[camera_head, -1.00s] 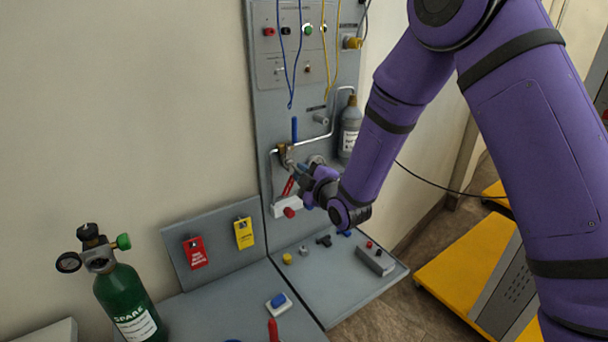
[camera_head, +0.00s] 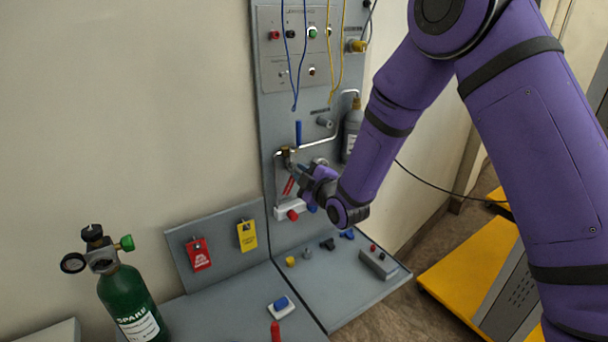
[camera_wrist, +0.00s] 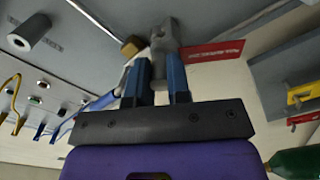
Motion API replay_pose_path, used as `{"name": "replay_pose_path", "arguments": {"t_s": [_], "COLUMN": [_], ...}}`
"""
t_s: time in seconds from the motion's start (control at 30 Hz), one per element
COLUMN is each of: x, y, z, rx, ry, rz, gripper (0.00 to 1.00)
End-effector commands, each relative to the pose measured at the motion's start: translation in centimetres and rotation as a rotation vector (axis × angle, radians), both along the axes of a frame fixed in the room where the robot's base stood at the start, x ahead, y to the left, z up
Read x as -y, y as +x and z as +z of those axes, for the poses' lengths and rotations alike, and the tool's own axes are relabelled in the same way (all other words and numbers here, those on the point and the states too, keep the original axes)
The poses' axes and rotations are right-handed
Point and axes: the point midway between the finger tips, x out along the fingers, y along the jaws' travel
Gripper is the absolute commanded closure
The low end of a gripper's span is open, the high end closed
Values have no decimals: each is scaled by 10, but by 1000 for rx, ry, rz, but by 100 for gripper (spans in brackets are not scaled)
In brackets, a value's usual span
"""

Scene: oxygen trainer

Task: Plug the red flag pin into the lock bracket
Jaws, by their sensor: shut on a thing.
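The red flag (camera_head: 288,186) of the pin hangs tilted beside my gripper (camera_head: 297,172), in front of the upright grey panel. In the wrist view the flag (camera_wrist: 212,52) carries white lettering and sticks out to the right behind the fingertips. My gripper (camera_wrist: 158,65) is shut on the flag pin, with its blue fingers on either side of grey metal. A brass valve body (camera_wrist: 133,46) is close to the fingertips. I cannot clearly tell the lock bracket from the grey parts there, nor whether the pin's tip is in it.
A blue lever (camera_head: 298,132) stands above the valve, with a metal pipe running right to a grey bottle (camera_head: 352,130). A white block with a red knob (camera_head: 292,214) is below my gripper. Blue and yellow cords hang above. A green SPARE cylinder (camera_head: 132,305) stands at lower left.

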Motion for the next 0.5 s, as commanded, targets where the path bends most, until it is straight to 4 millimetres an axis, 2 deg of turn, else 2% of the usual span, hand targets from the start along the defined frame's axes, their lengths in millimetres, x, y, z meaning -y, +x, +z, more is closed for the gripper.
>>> {"name": "replay_pose_path", "arguments": {"t_s": [0.23,0.27,0.37,0.5], "x": [-3,-3,-3,-3], "y": [4,4,4,3], "z": [1,1,1,0], "rx": [2,1,1,1], "ry": [1,1,1,1], "rz": [1,0,0,0], "gripper": [100,76,53,53]}}
